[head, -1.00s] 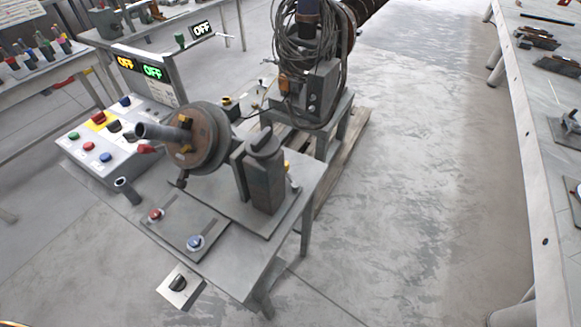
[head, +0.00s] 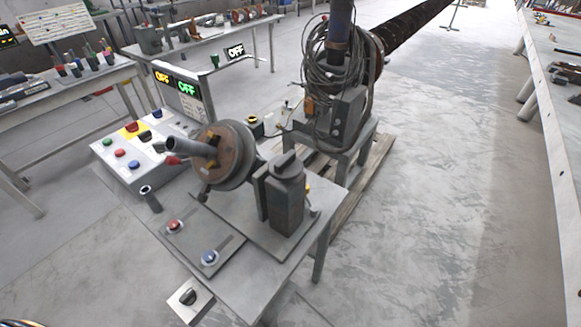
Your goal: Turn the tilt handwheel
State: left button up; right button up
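The positioner stands on a small grey table (head: 222,291). It has a round rusty-brown disc (head: 236,150) on a dark upright block (head: 288,205). A dark knob-like part (head: 204,192) hangs below the disc. I cannot tell which part is the tilt handwheel; nothing stands out clearly as one.
A control box (head: 130,160) with coloured buttons sits behind left, near a panel reading OFF (head: 177,84). A cable-wrapped machine (head: 338,90) stands behind. A long bench (head: 563,150) runs right; floor between is clear.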

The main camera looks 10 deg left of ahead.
aim_at(286, 167)
jog(key=k+l+z, duration=0.1)
jog(key=k+z, duration=0.25)
jog(key=k+l+z, duration=0.2)
jog(key=z, duration=0.2)
jog(key=k, duration=0.1)
